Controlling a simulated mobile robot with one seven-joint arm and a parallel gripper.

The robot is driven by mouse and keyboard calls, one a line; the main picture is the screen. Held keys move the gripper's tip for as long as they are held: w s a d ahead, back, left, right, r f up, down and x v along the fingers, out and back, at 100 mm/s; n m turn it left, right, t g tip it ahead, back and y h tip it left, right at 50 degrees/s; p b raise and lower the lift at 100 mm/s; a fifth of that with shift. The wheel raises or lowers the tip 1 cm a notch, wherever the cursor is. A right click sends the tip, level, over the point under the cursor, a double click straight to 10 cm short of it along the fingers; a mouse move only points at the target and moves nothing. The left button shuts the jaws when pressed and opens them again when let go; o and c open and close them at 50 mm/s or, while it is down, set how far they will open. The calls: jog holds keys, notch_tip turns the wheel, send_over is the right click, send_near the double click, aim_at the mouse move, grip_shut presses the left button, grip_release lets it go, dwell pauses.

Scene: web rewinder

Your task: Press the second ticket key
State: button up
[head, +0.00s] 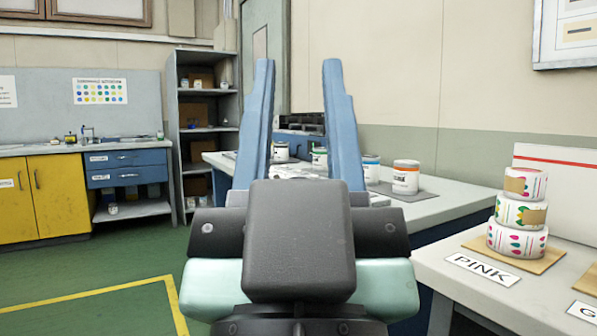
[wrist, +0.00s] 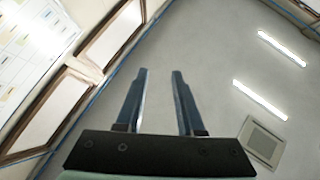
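My gripper (head: 297,64) stands upright in the middle of the head view, close to the camera. Its two blue fingers are apart with nothing between them. In the wrist view the gripper (wrist: 160,72) points up at the ceiling, its fingers apart and empty. I cannot make out any ticket key or key panel in either view. The gripper and its dark grey body hide part of the scene behind them.
A bench at the right holds a stack of patterned rolls (head: 519,212) by a PINK card (head: 483,269). A farther bench bears several cans, including an orange-banded can (head: 405,178). Shelving (head: 205,120) and yellow cupboards (head: 58,193) stand at left. Green floor (head: 70,275) there is clear.

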grip_shut()
dwell(1.2)
